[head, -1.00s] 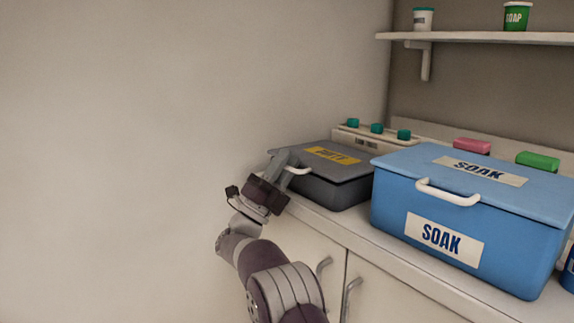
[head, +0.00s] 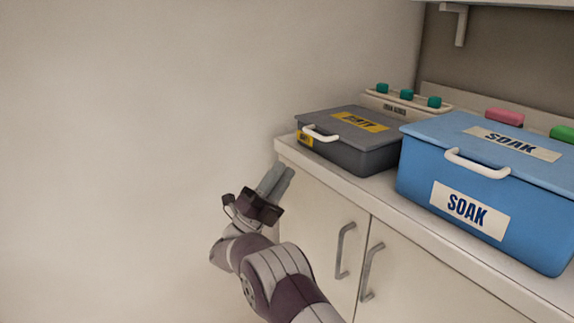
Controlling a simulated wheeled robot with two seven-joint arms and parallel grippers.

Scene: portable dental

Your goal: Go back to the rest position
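My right gripper (head: 277,179) is in the lower middle of the head view, in front of the cabinet's left end. Its two grey fingers point up and to the right and lie close together in this view, so I cannot tell whether they are open or shut. Nothing shows between them. It is apart from the grey lidded box (head: 372,155) marked as dirty, which sits on the counter behind it with its lid down. My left gripper is not in view.
A blue SOAK box (head: 418,170) with a white handle stands on the counter (head: 425,218), right of the grey box. Cabinet doors with metal handles (head: 345,250) are below. Open space lies left, before the wall.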

